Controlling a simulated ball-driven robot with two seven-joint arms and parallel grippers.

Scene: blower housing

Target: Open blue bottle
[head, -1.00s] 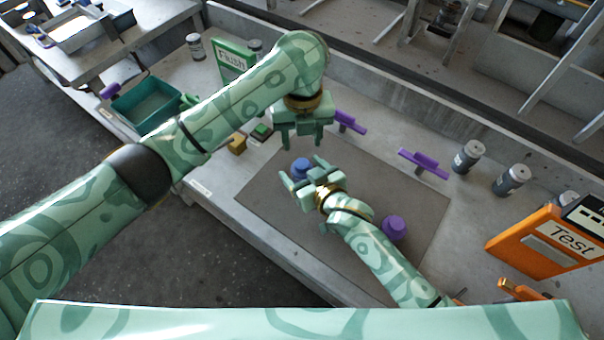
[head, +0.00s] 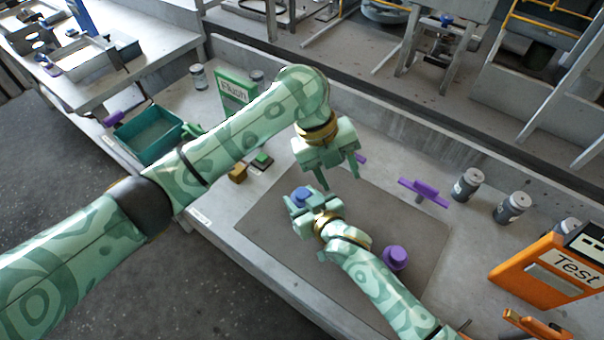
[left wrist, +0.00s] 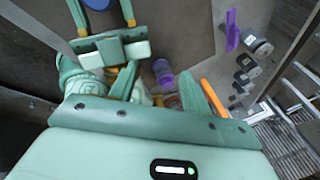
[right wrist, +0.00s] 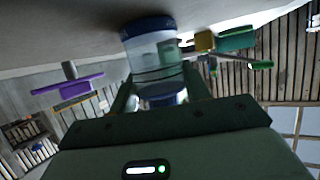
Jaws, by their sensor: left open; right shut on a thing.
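The blue bottle (head: 301,193) stands on the grey mat, mostly hidden in the head view by my right gripper. The right wrist view shows its clear body (right wrist: 152,52) and blue parts at both ends. My right gripper (head: 300,202) is shut on the bottle, one finger on each side. In the left wrist view only a blue piece of it (left wrist: 98,4) shows at the top edge. My left gripper (head: 340,180) is open and empty, fingers pointing down, above the mat and to the right of the bottle.
A purple-lidded bottle (head: 395,257) stands on the mat (head: 410,215) near my right forearm. A purple holder (head: 424,190), grey jars (head: 468,184), an orange Test box (head: 550,272), a green Flush box (head: 232,88) and a teal bin (head: 150,135) stand around the mat.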

